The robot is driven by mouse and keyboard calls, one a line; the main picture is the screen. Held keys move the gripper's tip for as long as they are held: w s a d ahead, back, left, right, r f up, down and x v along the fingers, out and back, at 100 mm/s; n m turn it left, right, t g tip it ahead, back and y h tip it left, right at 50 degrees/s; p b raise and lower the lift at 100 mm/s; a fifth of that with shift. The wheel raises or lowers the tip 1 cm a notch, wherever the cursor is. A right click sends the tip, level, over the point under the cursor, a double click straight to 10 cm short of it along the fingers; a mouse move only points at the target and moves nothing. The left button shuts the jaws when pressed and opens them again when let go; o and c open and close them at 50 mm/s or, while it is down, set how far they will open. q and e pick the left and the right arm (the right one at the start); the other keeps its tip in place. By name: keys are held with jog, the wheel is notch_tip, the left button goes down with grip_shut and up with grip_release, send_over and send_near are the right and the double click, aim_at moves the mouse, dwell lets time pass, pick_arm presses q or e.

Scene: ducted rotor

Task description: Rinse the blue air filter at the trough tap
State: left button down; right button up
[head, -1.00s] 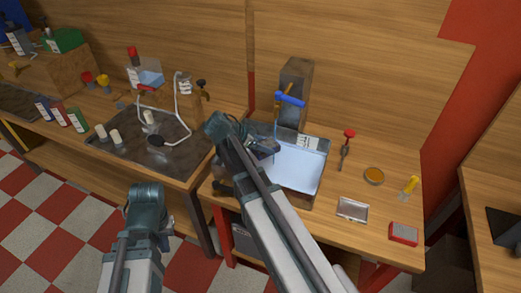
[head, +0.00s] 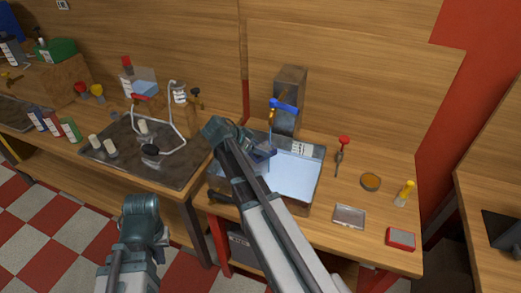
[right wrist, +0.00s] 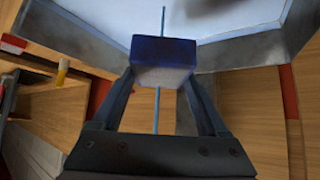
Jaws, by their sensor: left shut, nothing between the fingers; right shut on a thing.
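The blue air filter (head: 264,152) is a small block with a dark blue rim and a paler face. My right gripper (right wrist: 160,75) is shut on it, a finger on each side, over the left part of the trough (head: 318,168). The filter (right wrist: 164,50) also shows in the right wrist view. A thin blue water stream (right wrist: 157,105) shows above and below it there, in line with it. The tap (head: 284,105) with a blue top stands at the back of the trough. My left gripper (head: 142,226) is low at the front left, away from the trough, its fingertips mostly hidden.
A dark mat (head: 145,165) with a wire stand (head: 172,138) and white cylinders lies on the left bench. Right of the trough are a red-topped tool (head: 340,150), an amber dish (head: 370,182), a metal tray (head: 348,216) and a red box (head: 401,239). Bench between them is clear.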

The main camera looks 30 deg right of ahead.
jog(key=shift+s, duration=0.1)
jog(key=shift+s+d, duration=0.35)
jog(key=shift+d, duration=0.1)
jog(key=shift+w+a, duration=0.1)
jog(key=shift+w+a, duration=0.35)
dwell(0.3)
jog(key=shift+s+d, duration=0.1)
jog(key=shift+s, duration=0.05)
dwell(0.3)
jog(key=shift+s+d, duration=0.3)
jog(key=shift+d, duration=0.05)
jog(key=shift+a, duration=0.1)
